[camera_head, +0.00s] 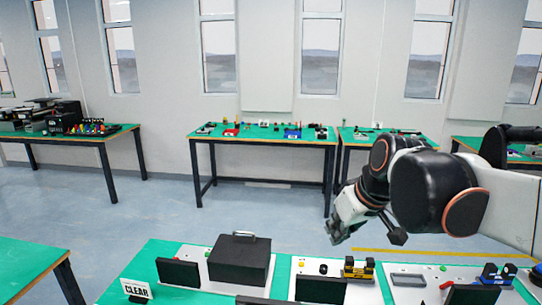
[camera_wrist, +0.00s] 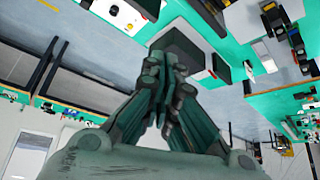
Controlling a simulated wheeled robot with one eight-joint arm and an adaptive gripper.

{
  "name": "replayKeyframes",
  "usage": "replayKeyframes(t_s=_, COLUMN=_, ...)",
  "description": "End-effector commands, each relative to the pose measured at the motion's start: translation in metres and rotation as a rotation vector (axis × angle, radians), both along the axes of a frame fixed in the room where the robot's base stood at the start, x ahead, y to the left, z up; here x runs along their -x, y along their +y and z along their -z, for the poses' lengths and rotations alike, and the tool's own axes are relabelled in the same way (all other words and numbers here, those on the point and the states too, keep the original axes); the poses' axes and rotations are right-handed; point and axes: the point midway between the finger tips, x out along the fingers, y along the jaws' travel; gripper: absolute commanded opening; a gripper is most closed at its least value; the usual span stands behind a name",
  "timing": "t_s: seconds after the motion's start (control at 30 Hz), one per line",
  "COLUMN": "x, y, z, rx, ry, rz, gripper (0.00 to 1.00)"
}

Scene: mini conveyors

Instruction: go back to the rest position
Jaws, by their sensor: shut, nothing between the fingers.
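My gripper (camera_head: 336,236) hangs above the far side of the near green-topped table (camera_head: 160,252), right of centre in the head view. It is pointed down and away from the black box. In the wrist view, my gripper (camera_wrist: 165,62) has its fingers drawn together, with no object visible between them. The black box (camera_head: 239,258) with a handle stands on a white panel on the near table, to the left of my gripper. In the wrist view, the box (camera_wrist: 188,50) appears behind the fingertips.
Yellow-and-black parts (camera_head: 358,268) and a grey tray (camera_head: 408,280) sit on panels to the right. Another green table (camera_head: 262,141) stands by the far wall, with open floor between.

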Motion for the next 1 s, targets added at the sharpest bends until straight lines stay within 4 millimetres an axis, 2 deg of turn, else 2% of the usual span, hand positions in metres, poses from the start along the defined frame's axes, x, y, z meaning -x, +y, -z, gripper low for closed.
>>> replayKeyframes(t_s=0.03, x=0.016, y=-0.005, z=0.004, rx=0.002, ry=-0.004, rz=0.028, gripper=0.0)
replayKeyframes(t_s=0.2, x=0.063, y=-0.021, z=0.021, rx=0.006, ry=-0.021, rz=0.135, gripper=0.0)
replayKeyframes(t_s=0.5, x=0.135, y=-0.046, z=0.063, rx=0.002, ry=-0.064, rz=0.308, gripper=0.0)
replayKeyframes(t_s=0.7, x=0.16, y=-0.055, z=0.083, rx=-0.004, ry=-0.085, rz=0.378, gripper=0.0)
replayKeyframes(t_s=1.0, x=0.166, y=-0.057, z=0.088, rx=-0.005, ry=-0.092, rz=0.396, gripper=0.0)
